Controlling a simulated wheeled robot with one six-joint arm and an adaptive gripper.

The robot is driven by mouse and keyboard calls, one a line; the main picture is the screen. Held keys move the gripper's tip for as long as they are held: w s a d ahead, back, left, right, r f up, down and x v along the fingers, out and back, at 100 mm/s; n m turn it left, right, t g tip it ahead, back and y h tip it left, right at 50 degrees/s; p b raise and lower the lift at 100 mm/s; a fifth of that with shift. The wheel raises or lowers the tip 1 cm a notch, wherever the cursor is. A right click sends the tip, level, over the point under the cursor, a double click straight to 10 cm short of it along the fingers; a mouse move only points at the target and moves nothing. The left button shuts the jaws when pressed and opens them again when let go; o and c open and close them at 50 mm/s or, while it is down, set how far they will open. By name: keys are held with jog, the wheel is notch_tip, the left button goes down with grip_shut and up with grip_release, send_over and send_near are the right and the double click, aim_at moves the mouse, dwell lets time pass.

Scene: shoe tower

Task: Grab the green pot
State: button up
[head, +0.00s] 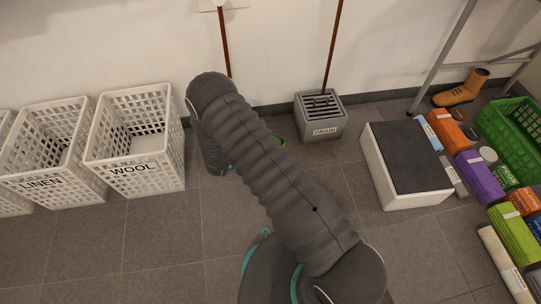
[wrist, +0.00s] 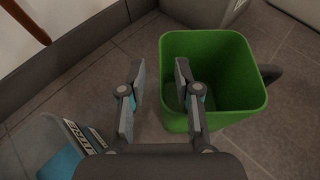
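The green pot (wrist: 237,113) stands on the tiled floor in the wrist view, open at the top and empty as far as I can see. A dark handle-like part shows at its right side. In the head view only a sliver of green (head: 280,140) shows beside my arm, which hides the rest. My gripper (wrist: 157,95) is open. Its right finger overlaps the pot's left rim and opening, and its left finger is outside, to the left of the pot. I cannot tell whether the right finger is inside the pot or above it.
A grey drain box (head: 321,119) stands against the wall behind the pot. White baskets (head: 134,143) are left; a white box with a dark top (head: 393,184) is right.

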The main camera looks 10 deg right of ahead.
jog(key=x, duration=0.2)
jog(key=shift+w+d+f, duration=0.15)
jog(key=shift+w+d, duration=0.1)
grip_shut()
